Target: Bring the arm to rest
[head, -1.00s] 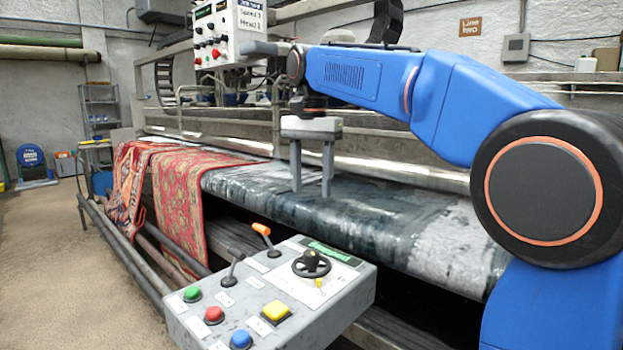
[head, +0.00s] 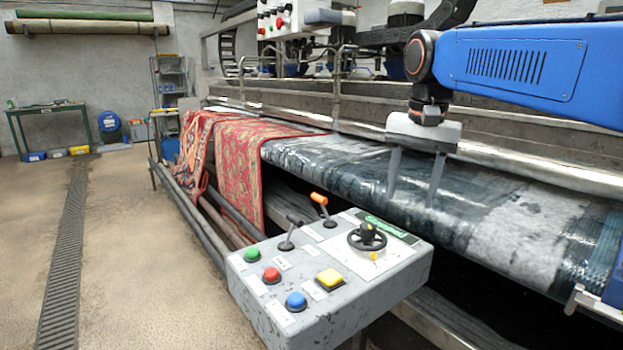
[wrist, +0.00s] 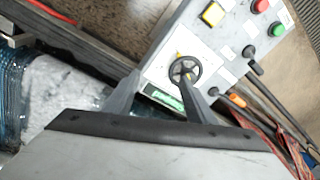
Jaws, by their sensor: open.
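My gripper (head: 414,180) hangs from my blue arm on the right of the head view, pointing down over the wet grey belt of the rug machine (head: 490,205). Its two fingers are apart with nothing between them. It also shows in the wrist view (wrist: 162,90), with the control box's black handwheel (wrist: 184,70) seen beyond the fingers. The control box (head: 340,285) stands in front of the belt, clear of the gripper in the head view. It carries green, red, blue and yellow buttons, two levers and the handwheel (head: 367,238).
Red patterned rugs (head: 240,165) hang over the belt's left end. Metal rails (head: 190,215) run along the machine's front. A second panel (head: 285,18) is mounted above the machine. The floor (head: 130,230) on the left is clear, with a drain grate (head: 65,250).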

